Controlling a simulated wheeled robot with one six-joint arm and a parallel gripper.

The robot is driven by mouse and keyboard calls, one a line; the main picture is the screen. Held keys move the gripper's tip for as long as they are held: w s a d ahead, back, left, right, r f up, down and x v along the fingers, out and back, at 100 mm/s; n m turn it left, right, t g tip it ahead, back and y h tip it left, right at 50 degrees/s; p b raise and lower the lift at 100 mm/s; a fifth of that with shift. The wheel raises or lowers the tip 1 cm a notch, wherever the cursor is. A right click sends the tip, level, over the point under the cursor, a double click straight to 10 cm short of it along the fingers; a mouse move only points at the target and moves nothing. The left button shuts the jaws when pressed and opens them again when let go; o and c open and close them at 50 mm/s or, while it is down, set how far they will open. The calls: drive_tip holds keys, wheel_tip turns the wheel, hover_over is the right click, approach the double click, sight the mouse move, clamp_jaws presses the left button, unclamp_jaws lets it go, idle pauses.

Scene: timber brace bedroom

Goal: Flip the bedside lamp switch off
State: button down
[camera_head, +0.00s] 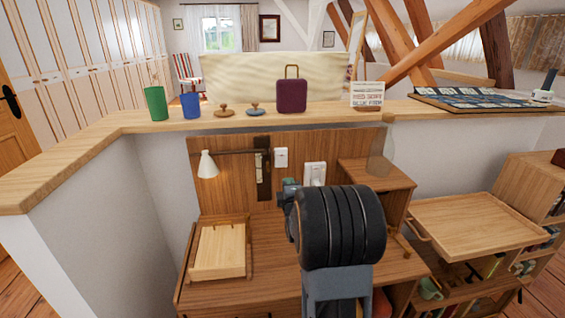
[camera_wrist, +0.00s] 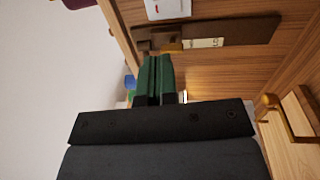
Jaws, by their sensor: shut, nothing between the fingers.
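The bedside lamp (camera_head: 207,165) has a cream shade on a dark arm fixed to the wood wall panel. The arm runs to a dark brown plate (camera_head: 263,182), which also shows in the wrist view (camera_wrist: 240,30) with a brass part (camera_wrist: 167,42) and a small pale label (camera_wrist: 203,43). A white wall plate (camera_head: 281,157) is right of it, and a larger one (camera_head: 315,173) is farther right. My gripper (camera_wrist: 154,60) has green fingers, shut and empty, with tips by the brass part; contact cannot be told. In the head view my arm hides most of it.
A wooden tray-like box (camera_head: 219,250) lies on the desk below the lamp. A ledge above holds a green cup (camera_head: 155,103), a blue cup (camera_head: 190,105) and a purple case (camera_head: 291,95). A raised shelf (camera_head: 377,173) stands right of my arm.

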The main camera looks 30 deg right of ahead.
sight(282, 157)
drive_tip(key=x, duration=1.3)
drive_tip(key=shift+w+d+p, duration=0.1)
drive_tip(key=shift+w+p, duration=0.2)
drive_tip(key=shift+p, duration=0.05)
